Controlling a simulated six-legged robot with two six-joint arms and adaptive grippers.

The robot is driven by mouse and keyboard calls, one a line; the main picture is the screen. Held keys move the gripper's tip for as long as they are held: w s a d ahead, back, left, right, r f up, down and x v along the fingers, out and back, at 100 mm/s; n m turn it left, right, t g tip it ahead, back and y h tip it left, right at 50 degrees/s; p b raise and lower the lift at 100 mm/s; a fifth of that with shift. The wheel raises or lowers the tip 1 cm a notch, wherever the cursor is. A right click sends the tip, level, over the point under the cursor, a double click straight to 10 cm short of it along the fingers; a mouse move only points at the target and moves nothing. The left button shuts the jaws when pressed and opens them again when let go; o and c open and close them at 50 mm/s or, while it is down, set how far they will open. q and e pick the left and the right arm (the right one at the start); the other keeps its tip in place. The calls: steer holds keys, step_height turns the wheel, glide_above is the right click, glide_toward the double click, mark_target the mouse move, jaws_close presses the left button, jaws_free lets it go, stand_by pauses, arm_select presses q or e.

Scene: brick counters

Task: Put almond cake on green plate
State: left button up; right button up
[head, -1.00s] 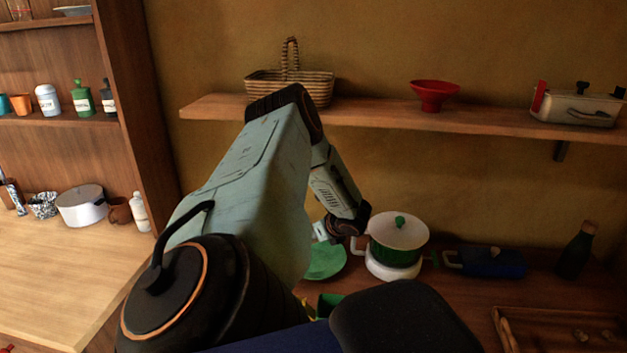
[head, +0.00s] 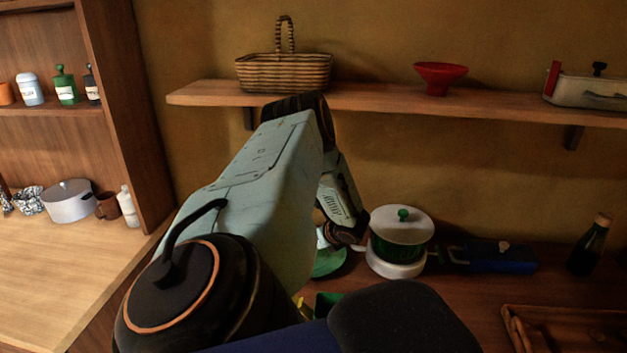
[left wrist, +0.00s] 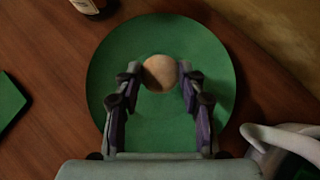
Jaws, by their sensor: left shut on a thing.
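The green plate (left wrist: 215,45) lies on the wooden counter. In the head view only part of the green plate (head: 328,264) shows beside my arm. The almond cake (left wrist: 159,72), round and light brown, appears over the middle of the plate in the left wrist view. My left gripper (left wrist: 158,76) is shut on the cake, with one finger on each side. I cannot tell whether the cake touches the plate. In the head view my arm hides the cake and most of the fingers. My right gripper is not in view.
A green and white pot (head: 402,236) stands close right of the plate. A blue pan (head: 500,257), a dark bottle (head: 590,246) and a wooden tray (head: 560,330) are further right. A shelf (head: 390,97) holds a basket (head: 283,72) and a red bowl (head: 440,78) above.

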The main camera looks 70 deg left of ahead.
mark_target(314, 249)
arm_select(q)
steer(key=shift+s+f+b, duration=0.15)
steer(key=shift+f+b, duration=0.2)
steer(key=shift+f, duration=0.2)
steer(key=shift+s+d+f+b, duration=0.1)
steer(key=shift+d+f+b, duration=0.05)
steer(key=shift+f+b, duration=0.3)
steer(key=shift+s+d+f+b, duration=0.1)
steer(key=shift+f+b, duration=0.2)
steer(key=shift+f, duration=0.15)
steer(key=shift+w+f, duration=0.15)
steer(key=shift+f, duration=0.05)
steer(key=shift+w+a+f, duration=0.15)
steer(key=shift+w+a, duration=0.05)
steer(key=shift+w, duration=0.05)
steer(key=o, duration=0.6)
steer(key=shift+o, duration=1.4)
steer(key=shift+s, duration=0.25)
steer(key=shift+o, duration=0.3)
steer(key=shift+d+r, duration=0.15)
steer(key=shift+r, duration=0.05)
steer(key=shift+w, duration=0.15)
